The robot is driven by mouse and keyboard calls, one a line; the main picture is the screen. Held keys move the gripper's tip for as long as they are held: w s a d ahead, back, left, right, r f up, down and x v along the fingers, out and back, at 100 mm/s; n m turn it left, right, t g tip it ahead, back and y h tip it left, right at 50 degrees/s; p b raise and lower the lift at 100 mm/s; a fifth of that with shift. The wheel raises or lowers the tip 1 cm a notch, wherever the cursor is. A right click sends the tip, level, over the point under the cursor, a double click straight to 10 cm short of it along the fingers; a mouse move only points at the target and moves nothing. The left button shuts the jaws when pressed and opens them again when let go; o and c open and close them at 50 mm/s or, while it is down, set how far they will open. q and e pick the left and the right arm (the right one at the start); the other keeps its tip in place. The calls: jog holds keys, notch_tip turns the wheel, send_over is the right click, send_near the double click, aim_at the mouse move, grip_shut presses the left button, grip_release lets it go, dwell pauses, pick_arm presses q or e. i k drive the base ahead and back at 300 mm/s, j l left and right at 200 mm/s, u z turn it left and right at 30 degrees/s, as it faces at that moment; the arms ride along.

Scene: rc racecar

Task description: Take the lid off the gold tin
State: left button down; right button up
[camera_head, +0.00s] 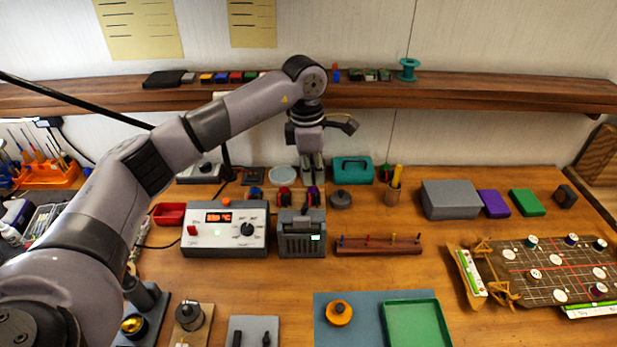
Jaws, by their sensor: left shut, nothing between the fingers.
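I cannot tell for sure which thing is the gold tin. A round amber-orange piece with a dark knob on top (339,313) lies on the blue-grey mat at the front. A shiny gold round piece (133,326) sits in a dark stand at the lower left, partly behind my arm. My left gripper (314,180) points down at the back of the bench, behind the dark grey slotted box (301,240). It is shut and empty, far from both gold-coloured pieces. Its fingertips are partly hidden among small coloured parts. My right gripper is not in view.
A white meter box (225,241) stands left of the slotted box. A teal case (352,169) and a dark round knobbed pot (341,200) are close to the gripper. A green tray (415,325) lies at the front. A wooden shelf (480,92) spans the back.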

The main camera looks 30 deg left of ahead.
aim_at(338, 312)
jog(key=k, duration=2)
